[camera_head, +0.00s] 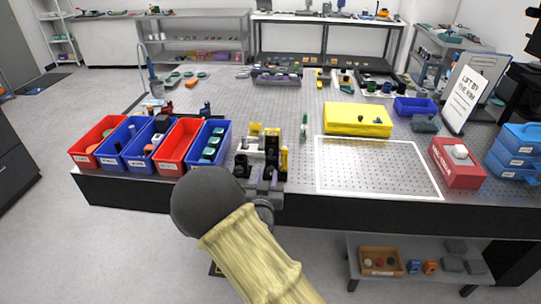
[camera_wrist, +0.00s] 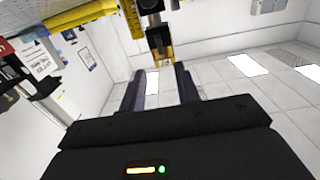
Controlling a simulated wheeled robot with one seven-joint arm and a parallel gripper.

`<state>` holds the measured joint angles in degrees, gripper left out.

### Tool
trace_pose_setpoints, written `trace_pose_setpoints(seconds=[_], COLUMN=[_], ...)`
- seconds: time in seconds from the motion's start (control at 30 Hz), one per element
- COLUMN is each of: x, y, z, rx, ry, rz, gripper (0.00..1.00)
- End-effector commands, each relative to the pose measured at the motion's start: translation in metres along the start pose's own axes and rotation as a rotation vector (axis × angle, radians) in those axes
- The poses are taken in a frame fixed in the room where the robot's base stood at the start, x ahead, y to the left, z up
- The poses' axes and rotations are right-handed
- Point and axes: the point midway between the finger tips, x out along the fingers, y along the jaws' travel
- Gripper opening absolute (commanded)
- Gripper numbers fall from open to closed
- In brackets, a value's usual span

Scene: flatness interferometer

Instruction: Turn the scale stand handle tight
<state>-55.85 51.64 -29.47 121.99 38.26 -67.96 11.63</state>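A stand with black and yellow upright parts (camera_head: 271,148) is at the table's front edge in the head view, just beyond my gripper. I cannot pick out its handle there. In the wrist view, a black post with a gold-coloured lower end (camera_wrist: 160,42) hangs down from the top, in line with the gap of my gripper (camera_wrist: 159,75). A yellow graduated scale (camera_wrist: 132,18) is left of it. My gripper's two dark fingers are apart, with wall and floor visible between them. Whether either finger touches the post is unclear. My arm hides part of the table front.
Red and blue bins (camera_head: 173,146) stand left of the stand. A yellow block (camera_head: 357,119), a white-framed perforated area (camera_head: 376,166) and a red box (camera_head: 457,163) are to its right. A small green-and-white item (camera_head: 304,126) stands close by on the right.

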Motion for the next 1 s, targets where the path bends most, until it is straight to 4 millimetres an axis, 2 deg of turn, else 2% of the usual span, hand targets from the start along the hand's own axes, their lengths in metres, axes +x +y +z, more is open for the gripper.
trace_pose_setpoints(seconds=[0.2,0.5,0.7,0.97,1.0], x=[0.039,0.084,0.096,0.097,0.097], y=[0.001,0.001,0.001,0.001,0.001], z=[-0.002,-0.001,0.0,0.0,0.0], rx=[-0.001,-0.001,-0.001,-0.001,-0.001], ry=[0.001,0.001,-0.001,0.0,0.0], rz=[0.002,0.001,0.001,0.001,0.001], gripper=[0.32,0.32,0.32,0.32,0.24])
